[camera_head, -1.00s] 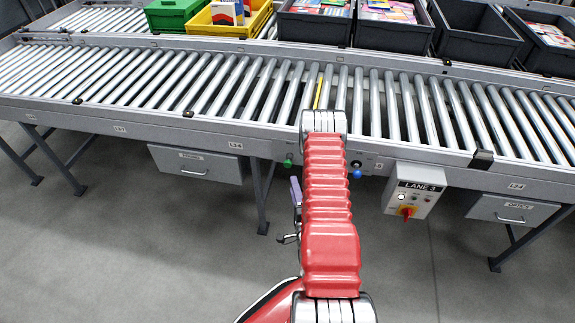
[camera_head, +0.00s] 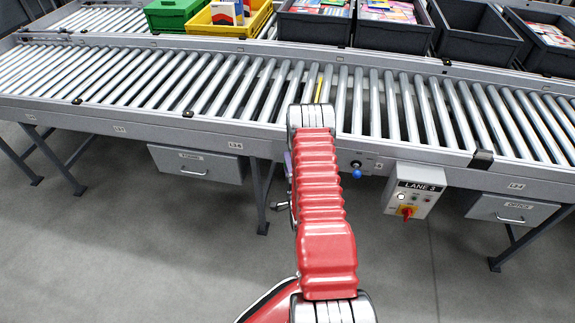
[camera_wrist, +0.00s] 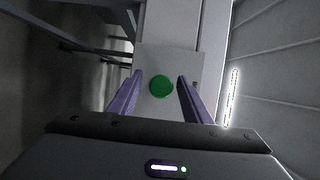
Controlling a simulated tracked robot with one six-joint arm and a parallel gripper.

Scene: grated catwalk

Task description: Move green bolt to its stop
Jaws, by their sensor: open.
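The green bolt's round end (camera_wrist: 161,86) shows in the wrist view on a pale plate (camera_wrist: 180,62). My gripper (camera_wrist: 158,80) is open, with one purple finger on each side of the green end. A gap shows between each finger and the green end, and I cannot tell how deep the fingers reach around it. In the head view my red arm covers the green bolt, and only a bit of a purple finger (camera_head: 288,163) shows left of the arm.
A blue knob (camera_head: 357,174) sits on the conveyor's front rail (camera_head: 220,139), right of my arm. The LANE 3 control box (camera_head: 413,190) hangs further right. A drawer (camera_head: 196,164) is at left. Crates, one green (camera_head: 172,20), stand behind the rollers. The floor in front is clear.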

